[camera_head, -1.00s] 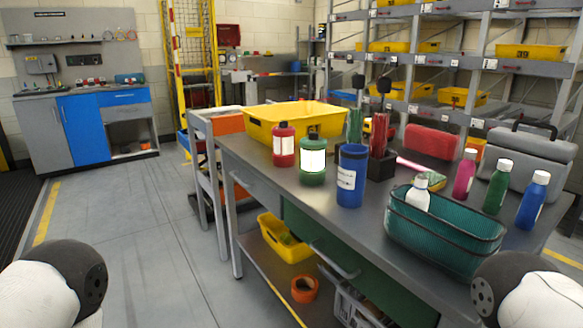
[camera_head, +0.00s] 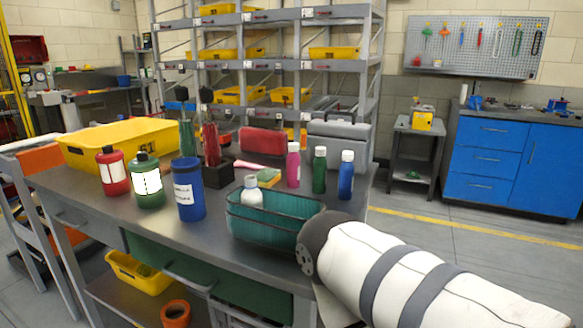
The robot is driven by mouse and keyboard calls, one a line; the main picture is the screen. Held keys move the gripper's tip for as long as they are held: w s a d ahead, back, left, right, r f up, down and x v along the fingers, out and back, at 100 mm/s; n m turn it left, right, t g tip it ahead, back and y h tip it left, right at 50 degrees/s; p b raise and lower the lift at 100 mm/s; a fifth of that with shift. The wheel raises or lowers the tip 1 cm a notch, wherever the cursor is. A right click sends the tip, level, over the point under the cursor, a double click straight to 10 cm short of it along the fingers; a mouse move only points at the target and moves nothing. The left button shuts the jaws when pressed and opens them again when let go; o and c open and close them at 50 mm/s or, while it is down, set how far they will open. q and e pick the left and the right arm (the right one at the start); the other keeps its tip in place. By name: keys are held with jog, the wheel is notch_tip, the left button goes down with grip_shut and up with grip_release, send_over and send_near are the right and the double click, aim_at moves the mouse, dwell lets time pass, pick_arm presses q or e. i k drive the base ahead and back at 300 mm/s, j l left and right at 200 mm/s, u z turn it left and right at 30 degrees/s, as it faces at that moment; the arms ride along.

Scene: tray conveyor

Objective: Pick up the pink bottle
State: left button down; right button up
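The pink bottle (camera_head: 293,165) has a white cap and stands upright toward the back right of the grey workbench (camera_head: 113,211). A green bottle (camera_head: 319,171) stands just right of it, and a blue bottle (camera_head: 346,176) stands beyond that. The teal basket (camera_head: 270,231), with a white bottle (camera_head: 252,192) in it, is in front of the pink bottle. One white and grey arm of mine comes in at the lower right, in front of the bench's right end. Neither gripper shows.
A red bottle (camera_head: 113,172), a green container (camera_head: 146,182) and a blue container (camera_head: 188,190) stand on the left half of the bench. A yellow bin (camera_head: 100,146) is behind them. A grey case (camera_head: 340,141) and a red case (camera_head: 262,142) are at the back. Open floor lies right of the bench.

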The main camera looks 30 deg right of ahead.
aim_at(293, 158)
jog(key=l+z, duration=0.25)
jog(key=l, duration=0.55)
jog(key=i+l+z, duration=0.1)
jog(key=l+z, duration=0.15)
jog(key=l, duration=0.55)
